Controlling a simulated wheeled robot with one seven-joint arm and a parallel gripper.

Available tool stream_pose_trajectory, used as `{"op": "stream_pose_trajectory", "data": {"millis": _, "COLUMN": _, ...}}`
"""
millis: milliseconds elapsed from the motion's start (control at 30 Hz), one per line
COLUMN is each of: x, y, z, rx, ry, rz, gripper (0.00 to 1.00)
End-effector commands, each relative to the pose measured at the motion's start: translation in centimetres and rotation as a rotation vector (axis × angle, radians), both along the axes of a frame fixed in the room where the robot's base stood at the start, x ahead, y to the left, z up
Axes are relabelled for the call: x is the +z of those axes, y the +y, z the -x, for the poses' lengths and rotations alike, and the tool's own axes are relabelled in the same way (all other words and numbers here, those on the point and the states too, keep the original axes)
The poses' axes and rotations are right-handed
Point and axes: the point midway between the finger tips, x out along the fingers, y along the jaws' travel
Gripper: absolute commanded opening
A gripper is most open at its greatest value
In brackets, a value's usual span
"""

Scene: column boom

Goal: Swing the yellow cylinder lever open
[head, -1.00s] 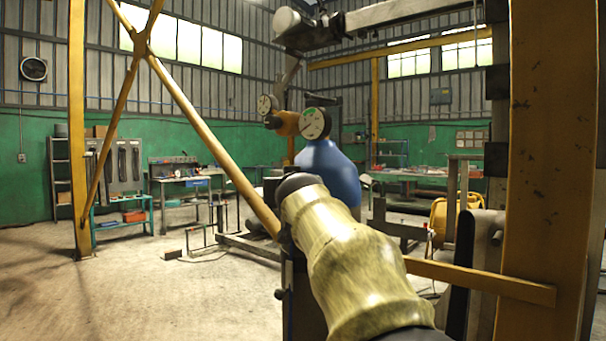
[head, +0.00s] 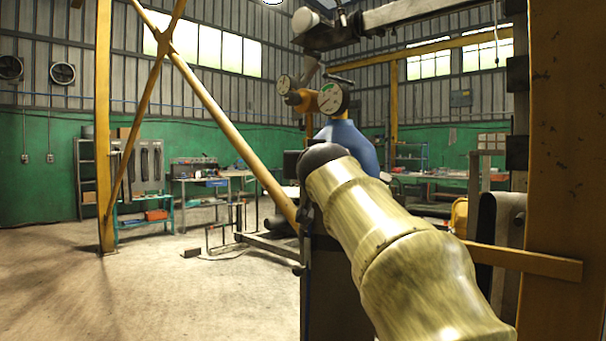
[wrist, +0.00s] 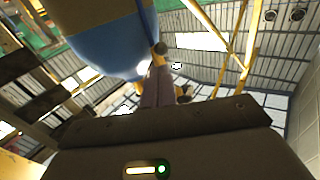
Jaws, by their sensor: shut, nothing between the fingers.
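A blue gas cylinder (head: 348,138) stands behind my arm in the head view. A yellow-orange valve body (head: 304,101) with two round dials sits at its top. A thin dark handle (head: 338,79) sticks out above the nearer dial (head: 331,98); I cannot tell whether it is the lever. In the wrist view the cylinder (wrist: 110,45) looms large at the upper left. A dark knob (wrist: 161,47) with a bit of yellow below it shows just beyond the fingertips. My gripper (wrist: 158,75) is shut and empty, close to these parts; contact is unclear. My arm hides it in the head view.
A yellow post (head: 565,160) and its yellow crossbar (head: 525,260) stand close on the right. A yellow diagonal brace (head: 225,120) crosses at left. A workbench (head: 195,180) is farther back. The floor at left is open.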

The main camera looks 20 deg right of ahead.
Motion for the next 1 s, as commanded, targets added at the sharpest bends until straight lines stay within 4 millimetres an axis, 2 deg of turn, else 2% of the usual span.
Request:
{"op": "stream_pose_trajectory", "data": {"millis": 200, "x": -0.4, "y": 1.6, "z": 4.3, "rx": 0.011, "ry": -0.003, "rz": -0.002, "gripper": 0.00}}
{"op": "stream_pose_trajectory", "data": {"millis": 400, "x": -0.3, "y": 2.6, "z": 6.8, "rx": 0.017, "ry": -0.001, "rz": 0.000, "gripper": 0.00}}
{"op": "stream_pose_trajectory", "data": {"millis": 700, "x": -0.2, "y": 2.7, "z": 7.2, "rx": 0.016, "ry": 0.002, "rz": 0.000, "gripper": 0.00}}
{"op": "stream_pose_trajectory", "data": {"millis": 900, "x": -0.2, "y": 2.1, "z": 7.3, "rx": 0.004, "ry": 0.001, "rz": 0.000, "gripper": 0.00}}
{"op": "stream_pose_trajectory", "data": {"millis": 1000, "x": -0.7, "y": 2.0, "z": 7.0, "rx": 0.003, "ry": 0.014, "rz": 0.001, "gripper": 0.00}}
